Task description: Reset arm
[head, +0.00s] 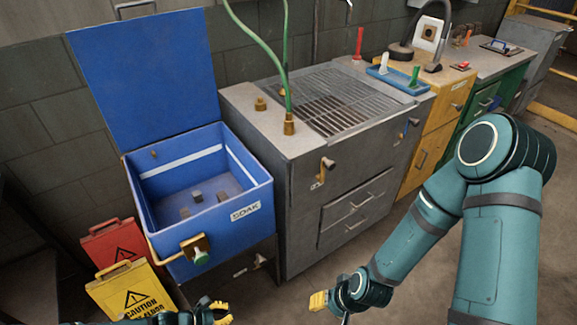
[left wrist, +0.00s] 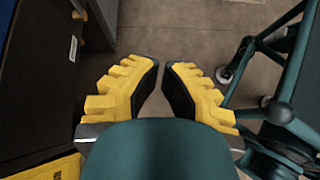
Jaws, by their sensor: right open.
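My left gripper (head: 217,312), with yellow ridged fingers, is at the bottom edge of the head view, in front of and below the blue box. In the left wrist view its fingers (left wrist: 162,66) stand apart with bare floor between them, so it is open and empty. My right gripper (head: 320,301) is low in front of the grey cabinet, over the floor, its yellow fingers seen from the side. It holds nothing that I can see. My right arm's teal links fill the right side of the head view.
The blue box (head: 258,190) marked SOAK has its lid (head: 140,80) raised and small grey blocks inside. Yellow (head: 130,292) and red (head: 112,240) caution signs stand at left. A grey grated cabinet (head: 300,190) is behind my right gripper. Floor (head: 385,235) is clear beside it.

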